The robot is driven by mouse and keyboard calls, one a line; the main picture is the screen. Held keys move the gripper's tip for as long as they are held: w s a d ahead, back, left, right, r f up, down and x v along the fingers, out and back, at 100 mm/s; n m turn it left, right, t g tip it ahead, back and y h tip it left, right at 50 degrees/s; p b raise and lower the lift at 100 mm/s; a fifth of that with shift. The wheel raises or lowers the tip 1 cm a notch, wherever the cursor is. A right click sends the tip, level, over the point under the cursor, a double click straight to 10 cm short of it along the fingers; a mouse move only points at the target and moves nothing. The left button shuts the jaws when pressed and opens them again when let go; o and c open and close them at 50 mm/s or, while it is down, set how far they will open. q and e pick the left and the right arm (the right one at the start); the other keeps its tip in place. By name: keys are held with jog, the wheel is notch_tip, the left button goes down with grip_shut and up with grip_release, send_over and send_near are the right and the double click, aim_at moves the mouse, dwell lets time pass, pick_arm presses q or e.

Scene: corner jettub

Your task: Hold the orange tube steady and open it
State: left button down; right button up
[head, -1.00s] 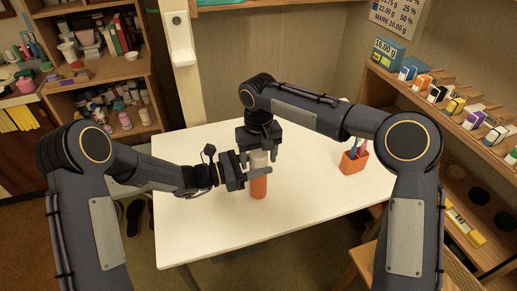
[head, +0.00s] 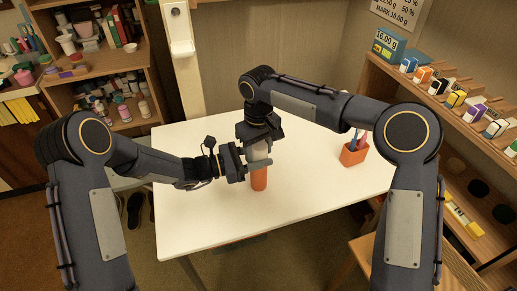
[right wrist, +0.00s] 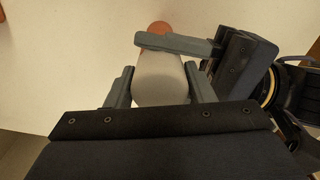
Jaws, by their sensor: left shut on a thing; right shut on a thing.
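The orange tube (head: 259,180) stands upright over the white table, with a pale cap (head: 259,153) on its top. My left gripper (head: 262,165) reaches in from the left and is shut on the tube just below the cap. My right gripper (head: 259,143) points down from above and is shut on the cap. In the right wrist view the cap (right wrist: 160,80) sits between my right fingers, and a little of the tube's orange (right wrist: 158,28) shows beyond it, beside a left finger. The join between cap and tube is mostly hidden by the fingers.
An orange pen cup (head: 354,153) with pens stands on the white table (head: 210,225) at the right. Shelves with small boxes (head: 455,98) line the right wall, and a bookcase (head: 100,60) stands at the back left. The table's front is clear.

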pick_arm(q)
jog(key=shift+a+f, duration=0.1)
pick_arm(e)
jog(key=o, duration=1.1)
jog(key=shift+r, duration=0.1)
jog(key=shift+r, duration=2.15)
pick_arm(q)
jog(key=c, duration=0.7)
grip_release()
jog(key=shift+o, duration=0.2)
